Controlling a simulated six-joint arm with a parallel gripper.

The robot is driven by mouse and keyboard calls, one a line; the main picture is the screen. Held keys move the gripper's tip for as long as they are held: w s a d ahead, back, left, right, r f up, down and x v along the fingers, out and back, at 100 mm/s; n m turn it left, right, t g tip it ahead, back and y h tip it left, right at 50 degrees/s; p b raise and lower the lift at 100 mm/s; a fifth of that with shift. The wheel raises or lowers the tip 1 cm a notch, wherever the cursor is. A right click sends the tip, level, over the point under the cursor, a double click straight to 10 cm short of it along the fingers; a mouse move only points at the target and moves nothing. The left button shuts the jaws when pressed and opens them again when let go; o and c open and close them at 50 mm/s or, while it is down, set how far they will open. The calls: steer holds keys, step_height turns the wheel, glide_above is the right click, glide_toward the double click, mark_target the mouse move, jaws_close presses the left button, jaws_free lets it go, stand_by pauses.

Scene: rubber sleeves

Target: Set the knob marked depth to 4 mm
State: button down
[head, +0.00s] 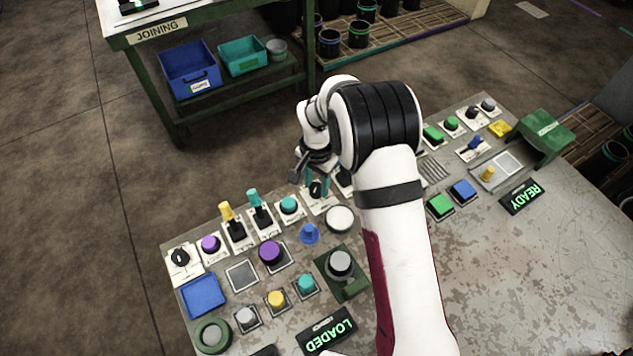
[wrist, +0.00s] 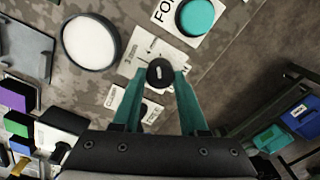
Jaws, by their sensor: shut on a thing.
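My gripper (head: 316,186) is at the far edge of the control panel, its teal fingers on either side of a small black knob (head: 315,189). In the wrist view my gripper (wrist: 162,74) is shut on the black knob (wrist: 158,72). The knob has a short white mark and sits on a white plate (wrist: 146,50) with small scale marks. The plate's lettering is too small and partly hidden, so I cannot tell the word or the exact setting. Another black knob (head: 180,257) stands on a white plate at the panel's left end.
A teal button (head: 288,204) and a big white button (head: 340,218) flank the gripped knob. Teal (head: 254,198) and yellow (head: 226,211) levers stand to the left. My arm hides the panel's middle. LOADED (head: 327,336) and READY (head: 521,198) signs are lit.

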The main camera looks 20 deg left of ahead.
mark_target(317, 188)
steer(key=shift+m, duration=0.9)
steer(key=shift+c, duration=2.2)
jaws_free()
step_height(317, 188, up, 16)
steer(key=shift+f, duration=0.15)
